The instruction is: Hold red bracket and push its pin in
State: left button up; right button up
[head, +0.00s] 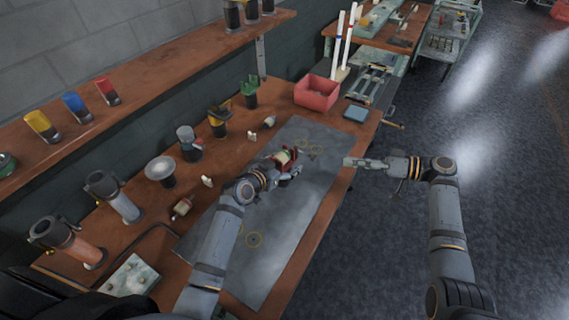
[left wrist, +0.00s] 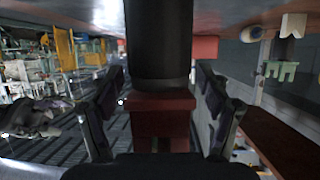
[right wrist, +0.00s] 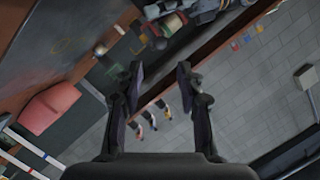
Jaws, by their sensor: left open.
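The red bracket (head: 291,154) stands on the grey mat (head: 306,208), partly hidden by my left gripper (head: 288,172). In the left wrist view the dark red block of the bracket (left wrist: 163,118) lies between the two fingers, beside a thick dark cylinder (left wrist: 159,40). The left fingers (left wrist: 160,80) are apart, with a gap visible on each side of the block. I cannot make out the pin clearly. My right gripper (head: 352,162) hangs just off the bench's right edge, to the right of the bracket. In the right wrist view its fingers (right wrist: 159,70) are apart and empty.
A red bin (head: 316,93) and a blue pad (head: 355,113) stand at the bench's far end. Several dark holders and fittings line the wall side, including a silver-topped one (head: 160,170).

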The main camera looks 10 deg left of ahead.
pick_arm(q)
jog(key=c, duration=1.6)
grip_shut()
pick_arm(e)
jog(key=shift+c, duration=1)
jog(key=shift+s+d+f+m, duration=0.15)
jog(key=shift+d+m, duration=0.25)
jog(key=shift+m, duration=0.2)
jog(key=shift+c, duration=1.3)
jog(key=s+d+m+t, duration=0.1)
jog(key=m, duration=0.1)
jog(key=d+m+t, duration=0.1)
jog(key=m, duration=0.2)
jog(key=s+d+m, duration=0.1)
jog(key=d+m, duration=0.1)
jog(key=m, duration=0.1)
jog(key=shift+s+r+t, duration=0.25)
jog(key=shift+s+t, duration=0.05)
jog(key=shift+t, duration=0.1)
grip_shut()
jog(key=shift+s+d+r+m, duration=0.15)
jog(key=shift+s+m, duration=0.1)
jog(key=shift+m, duration=0.4)
jog(key=shift+s+d+r+m, duration=0.15)
jog(key=shift+s+m, duration=0.1)
jog(key=shift+m, duration=0.4)
jog(key=shift+a, duration=0.1)
